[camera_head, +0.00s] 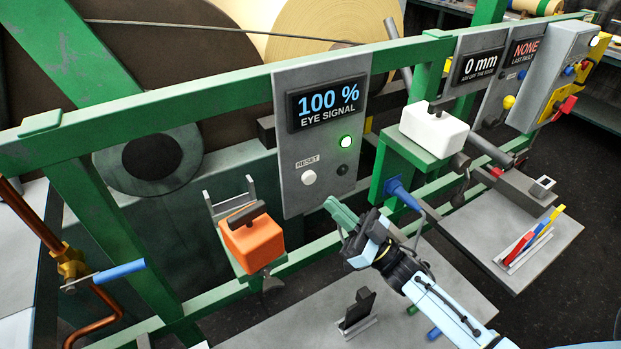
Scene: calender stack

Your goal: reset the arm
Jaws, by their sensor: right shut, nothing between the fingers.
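My right gripper (341,213) is in the middle of the head view, its arm coming in from the lower right. Its green fingers are shut with nothing between them. They point up and left, in front of the lower right of the grey eye signal panel (283,100). The white reset button (308,177) is up and left of the fingertips and apart from them in the picture. The display (327,103) reads 100 % and a green lamp (345,142) is lit below it. My left gripper is not in view.
An orange block with a dark handle (252,244) sits left of my gripper. A white block (434,130) stands on a green bracket to the right. Green rails (220,92) cross the machine. A grey shelf (310,318) below holds a black piece (357,309).

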